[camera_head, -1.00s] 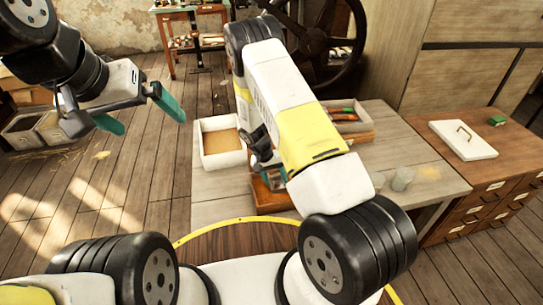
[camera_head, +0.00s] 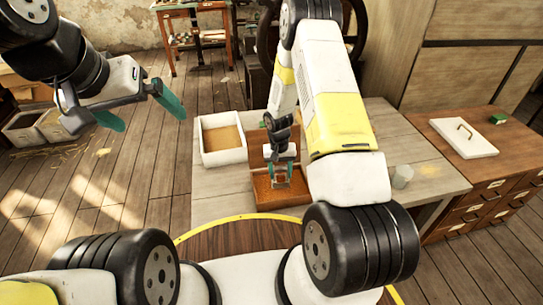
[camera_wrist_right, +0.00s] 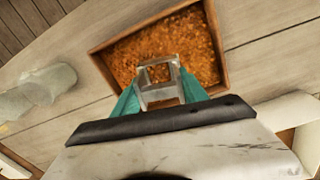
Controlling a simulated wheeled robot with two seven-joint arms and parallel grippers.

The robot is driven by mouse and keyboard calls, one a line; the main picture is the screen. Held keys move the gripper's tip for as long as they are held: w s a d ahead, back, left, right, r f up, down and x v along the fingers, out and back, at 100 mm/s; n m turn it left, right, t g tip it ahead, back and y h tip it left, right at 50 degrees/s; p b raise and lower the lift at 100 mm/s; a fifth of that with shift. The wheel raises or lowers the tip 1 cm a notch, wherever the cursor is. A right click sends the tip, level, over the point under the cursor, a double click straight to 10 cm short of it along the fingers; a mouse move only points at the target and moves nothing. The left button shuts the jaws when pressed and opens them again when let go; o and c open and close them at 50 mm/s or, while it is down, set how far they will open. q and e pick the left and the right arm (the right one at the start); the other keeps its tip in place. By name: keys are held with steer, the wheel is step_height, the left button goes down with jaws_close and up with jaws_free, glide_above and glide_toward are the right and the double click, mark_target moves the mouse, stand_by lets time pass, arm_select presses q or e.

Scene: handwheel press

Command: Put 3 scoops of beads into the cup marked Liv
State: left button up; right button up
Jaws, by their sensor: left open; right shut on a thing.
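An open wooden box of orange beads (camera_head: 265,195) sits at the table's near edge; its beads also show in the right wrist view (camera_wrist_right: 160,45). My right gripper (camera_head: 282,166) is shut on a small pale, square scoop (camera_wrist_right: 158,83) and points down over the beads. I cannot tell whether the scoop touches the beads or holds any. Pale, translucent cups (camera_wrist_right: 52,80) stand beside the box in the wrist view; one cup (camera_head: 402,176) shows right of my arm in the head view. No name is readable on them. My left gripper (camera_head: 142,112) is open and empty, high at the left.
A white bin with tan contents (camera_head: 222,140) stands behind and left of the bead box. A wooden drawer cabinet at the right carries a white lid-like board with a handle (camera_head: 465,138) and a green block (camera_head: 498,119).

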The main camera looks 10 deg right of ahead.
steer(key=shift+y, duration=0.3)
steer(key=shift+d+r, duration=0.2)
steer(key=shift+r, duration=3.45)
